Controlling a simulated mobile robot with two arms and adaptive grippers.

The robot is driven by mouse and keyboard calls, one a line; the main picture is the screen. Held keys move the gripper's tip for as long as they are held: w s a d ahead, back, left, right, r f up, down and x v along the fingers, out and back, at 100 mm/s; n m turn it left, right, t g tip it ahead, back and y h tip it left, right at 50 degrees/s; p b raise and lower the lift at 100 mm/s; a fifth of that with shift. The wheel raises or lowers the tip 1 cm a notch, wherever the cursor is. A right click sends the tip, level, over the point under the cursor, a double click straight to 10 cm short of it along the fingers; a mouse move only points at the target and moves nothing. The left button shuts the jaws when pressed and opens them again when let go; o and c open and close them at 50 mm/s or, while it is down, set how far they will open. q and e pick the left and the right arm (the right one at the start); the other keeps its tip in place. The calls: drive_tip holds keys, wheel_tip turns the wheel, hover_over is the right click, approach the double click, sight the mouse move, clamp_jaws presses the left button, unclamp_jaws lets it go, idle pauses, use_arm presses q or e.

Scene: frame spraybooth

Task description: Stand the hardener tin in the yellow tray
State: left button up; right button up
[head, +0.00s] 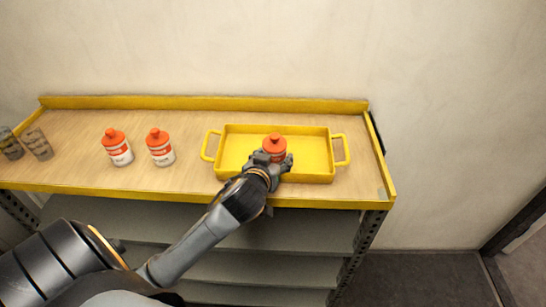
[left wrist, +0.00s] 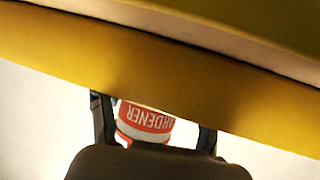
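The hardener tin (head: 274,144), white and red with an orange-red cap, stands upright within the yellow tray (head: 315,155), near its front wall. My left gripper (head: 271,160) reaches over the tray's front edge with its fingers around the tin. In the left wrist view the tin (left wrist: 145,122) appears upside down between the fingers, its label partly readable. A gap shows between the tin and the right-hand finger, so the gripper looks open. The tray's wall hides the tin's base, so contact with the tray floor cannot be seen. My right gripper is out of view.
Two similar white-and-red bottles (head: 117,148) (head: 160,148) stand on the wooden shelf top (head: 80,150) left of the tray. Two grey-brown containers (head: 10,144) (head: 38,144) are at the far left. A yellow lip runs around the shelf. The tray's right half is clear.

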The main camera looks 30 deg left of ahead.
use_arm(q)
drive_tip(key=shift+s+d+f, duration=0.1)
drive_tip(key=shift+s+f, duration=0.05)
drive_tip(key=shift+f, duration=0.4)
drive_tip(key=shift+s+d+f, duration=0.1)
drive_tip(key=shift+f, duration=0.4)
drive_tip(key=shift+r+p, duration=0.35)
drive_tip(key=shift+r, duration=0.25)
drive_tip(key=shift+s+d+g, duration=0.1)
drive_tip(key=shift+s+g, duration=0.1)
drive_tip(key=shift+g, duration=0.1)
drive_tip(key=v, duration=0.4)
drive_tip(key=b+v, duration=0.1)
drive_tip(key=v, duration=0.2)
drive_tip(key=shift+s+d+r, duration=0.15)
drive_tip(key=shift+s+r, duration=0.05)
drive_tip(key=shift+r, duration=0.2)
drive_tip(key=shift+s+d+r+p, duration=0.2)
drive_tip(key=shift+s+r+p, duration=0.6)
drive_tip(key=shift+p, duration=0.35)
drive_tip(key=shift+s+d+r+p, duration=0.1)
drive_tip(key=shift+s+d+p, duration=0.05)
drive_tip(key=shift+s+p, duration=0.6)
drive_tip(key=shift+w, duration=0.1)
